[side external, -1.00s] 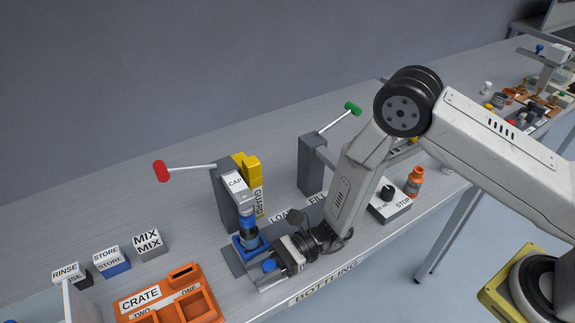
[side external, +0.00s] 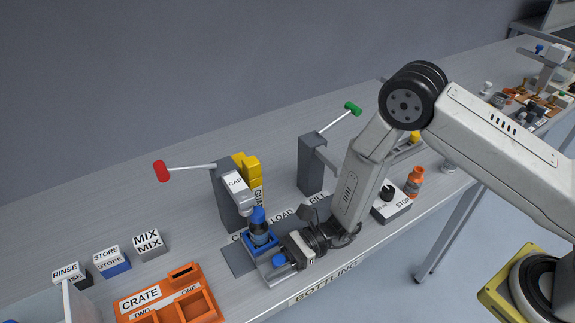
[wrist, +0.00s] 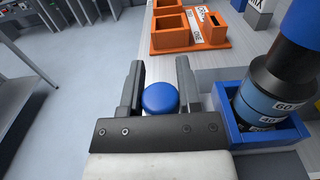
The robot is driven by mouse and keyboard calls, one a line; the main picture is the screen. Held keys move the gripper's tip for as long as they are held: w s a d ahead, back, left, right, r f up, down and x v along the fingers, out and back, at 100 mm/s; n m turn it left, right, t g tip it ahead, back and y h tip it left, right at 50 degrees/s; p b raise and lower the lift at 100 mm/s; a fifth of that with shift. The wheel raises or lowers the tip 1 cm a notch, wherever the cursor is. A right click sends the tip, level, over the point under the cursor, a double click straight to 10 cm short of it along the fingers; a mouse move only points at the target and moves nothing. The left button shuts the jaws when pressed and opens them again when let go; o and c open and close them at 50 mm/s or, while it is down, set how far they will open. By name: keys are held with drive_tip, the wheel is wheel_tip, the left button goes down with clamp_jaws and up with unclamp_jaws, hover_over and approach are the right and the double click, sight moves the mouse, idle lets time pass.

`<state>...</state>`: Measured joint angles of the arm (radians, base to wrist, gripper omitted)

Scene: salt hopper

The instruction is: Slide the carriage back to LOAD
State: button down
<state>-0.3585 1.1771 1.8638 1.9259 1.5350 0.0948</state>
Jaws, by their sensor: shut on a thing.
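The carriage is a blue open-topped block (side external: 262,248) on the grey track, and its wall shows in the wrist view (wrist: 222,112). A dark bottle (side external: 259,229) with a blue cap (side external: 258,213) stands upright in it. The carriage sits just right of the CAP press (side external: 237,185), between the partly hidden C... label and the LOAD label (side external: 283,216). My gripper (side external: 279,261) is shut on the carriage's round blue knob (wrist: 161,98), with one finger on each side. The knob also shows in the side view (side external: 278,259).
The FILL post (side external: 312,165) with a green-ended lever stands further right. A grey STOP box (side external: 391,212) and an orange bottle (side external: 414,181) stand behind my forearm. The orange crate (side external: 186,270) and small labelled blocks are at left.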

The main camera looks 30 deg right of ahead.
drive_tip(key=shift+d, duration=4.45)
drive_tip(key=shift+c, duration=1.5)
unclamp_jaws()
drive_tip(key=shift+d, duration=0.15)
drive_tip(key=shift+d, duration=1.45)
wheel_tip(320, 180, up, 7)
drive_tip(key=shift+a, duration=0.15)
